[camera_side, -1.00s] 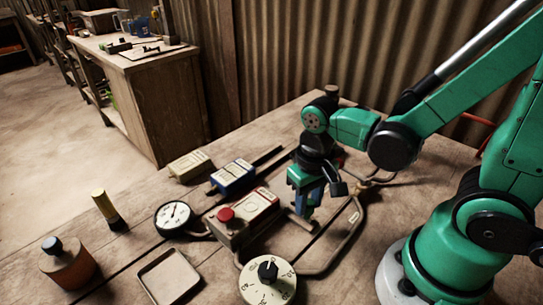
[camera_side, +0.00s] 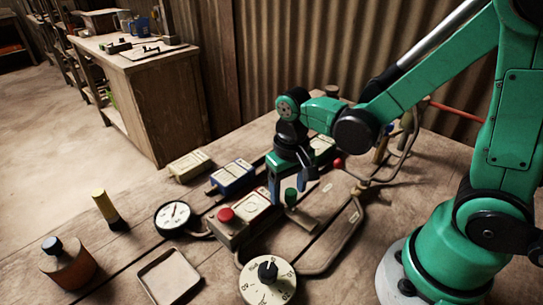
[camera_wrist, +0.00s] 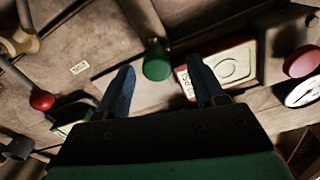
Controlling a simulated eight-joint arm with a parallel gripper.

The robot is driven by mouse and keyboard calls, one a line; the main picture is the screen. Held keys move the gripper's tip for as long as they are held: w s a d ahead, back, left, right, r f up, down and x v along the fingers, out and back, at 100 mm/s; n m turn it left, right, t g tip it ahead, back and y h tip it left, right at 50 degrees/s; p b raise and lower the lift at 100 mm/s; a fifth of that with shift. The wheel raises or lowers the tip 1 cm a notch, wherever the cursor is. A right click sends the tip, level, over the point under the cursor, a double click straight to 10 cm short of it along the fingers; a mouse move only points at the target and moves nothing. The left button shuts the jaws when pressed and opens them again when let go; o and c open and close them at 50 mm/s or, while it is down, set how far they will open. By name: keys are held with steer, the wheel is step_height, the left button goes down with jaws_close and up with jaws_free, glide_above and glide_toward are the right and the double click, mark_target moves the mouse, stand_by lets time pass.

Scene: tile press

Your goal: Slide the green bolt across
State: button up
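The green bolt knob (camera_side: 291,196) stands on the bench, right of the box with the red button. In the wrist view the knob (camera_wrist: 157,66) shows with a pale rod running up from it. My gripper (camera_side: 292,190) is open, with its two blue fingers apart and pointing down near the knob. In the wrist view the knob lies between and just beyond the fingertips of my gripper (camera_wrist: 162,72), and nothing is held. I cannot tell whether a finger touches the knob.
The red button box (camera_side: 235,218) stands close on the left, with a dial gauge (camera_side: 173,217) beside it. A blue box (camera_side: 232,178) sits behind. A bent pipe (camera_side: 345,243) curves around the right side. A red ball knob (camera_wrist: 42,100) is near the left finger. A round dial (camera_side: 268,281) is in front.

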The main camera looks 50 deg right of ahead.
mark_target(289, 190)
steer(key=shift+r, duration=0.1)
steer(key=shift+r, duration=2.7)
steer(key=shift+r, duration=0.1)
steer(key=r+t, duration=0.1)
steer(key=r+n+t, duration=0.1)
steer(key=t, duration=0.1)
steer(key=shift+s+d, duration=0.2)
steer(key=shift+d, duration=0.15)
steer(key=r+n+t, duration=0.1)
steer(key=t, duration=0.1)
steer(key=d+r+n+t, duration=0.1)
steer(key=t, duration=0.1)
steer(key=shift+r, duration=0.1)
